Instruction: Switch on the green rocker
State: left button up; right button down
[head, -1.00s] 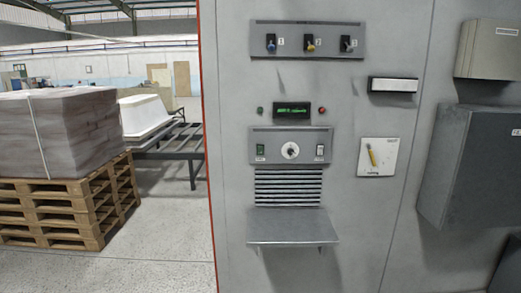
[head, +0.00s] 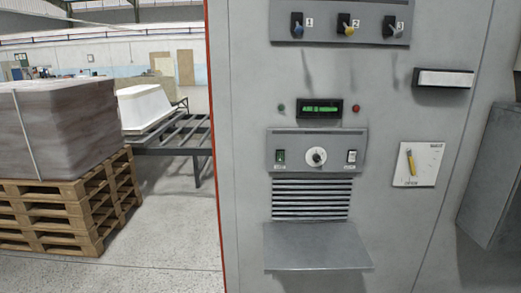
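The green rocker (head: 281,156) sits at the left end of a grey control panel (head: 299,138) on the cabinet front. The rocker's on or off position is too small to tell. A small display (head: 320,108) with green lit characters is above the panel. Neither of my grippers shows in the head view.
A grey shelf (head: 317,246) juts out below louvred slots. Above are three toggle switches (head: 344,26). Pallets (head: 65,207) with a wrapped stack stand left; the floor between is clear.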

aim_at(280, 154)
jog(key=i+j+u, duration=0.25)
jog(key=i, duration=0.9)
jog(key=l, duration=0.1)
